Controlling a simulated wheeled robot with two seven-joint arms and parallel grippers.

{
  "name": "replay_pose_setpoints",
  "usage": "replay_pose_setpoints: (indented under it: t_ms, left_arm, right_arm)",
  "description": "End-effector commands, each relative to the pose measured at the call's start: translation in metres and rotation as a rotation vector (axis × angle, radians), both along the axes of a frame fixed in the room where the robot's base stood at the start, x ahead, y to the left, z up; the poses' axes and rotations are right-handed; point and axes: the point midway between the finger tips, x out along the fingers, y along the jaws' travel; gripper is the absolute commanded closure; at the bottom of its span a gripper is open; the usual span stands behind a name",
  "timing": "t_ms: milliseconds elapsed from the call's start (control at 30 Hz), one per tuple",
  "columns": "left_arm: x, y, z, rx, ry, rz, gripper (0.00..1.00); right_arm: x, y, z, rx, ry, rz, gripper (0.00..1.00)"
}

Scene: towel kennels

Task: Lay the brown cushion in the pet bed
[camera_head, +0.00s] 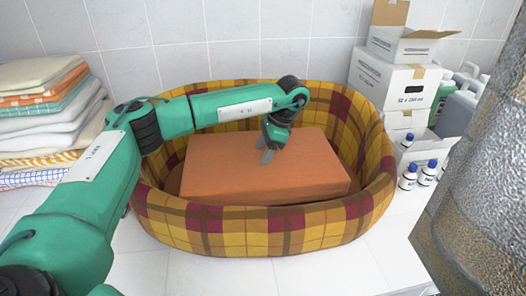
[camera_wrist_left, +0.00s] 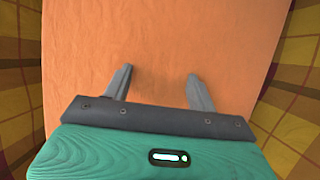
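The brown cushion (camera_head: 255,170), an orange-brown rectangular block, lies inside the plaid pet bed (camera_head: 240,225), within its raised walls. Its top looks roughly level. My left gripper (camera_head: 266,155) is over the cushion's top, fingers pointing down at it. In the left wrist view the fingers (camera_wrist_left: 157,85) are apart with nothing between them, and the cushion (camera_wrist_left: 150,40) fills the space beyond. I cannot tell whether the fingertips touch it. The bed's plaid wall (camera_wrist_left: 295,100) shows at both sides there. My right gripper is not in view.
Folded towels (camera_head: 45,115) are stacked left of the bed. White boxes (camera_head: 390,80) stand behind it at the right, with bottles (camera_head: 418,175) in front of them. A rough grey surface (camera_head: 485,190) fills the right edge. White tiled surface in front is clear.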

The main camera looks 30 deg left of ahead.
Motion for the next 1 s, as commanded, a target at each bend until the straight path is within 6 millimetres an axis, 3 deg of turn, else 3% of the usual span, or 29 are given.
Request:
replay_pose_setpoints:
  t_ms: [433,1000]
  left_arm:
    - [0.004,-0.005,0.012,-0.001,-0.004,-0.003,0.42]
    - [0.024,-0.031,0.092,0.001,-0.006,-0.003,0.42]
  right_arm:
    - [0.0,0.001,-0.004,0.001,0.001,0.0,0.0]
    - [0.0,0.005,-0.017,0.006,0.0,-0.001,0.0]
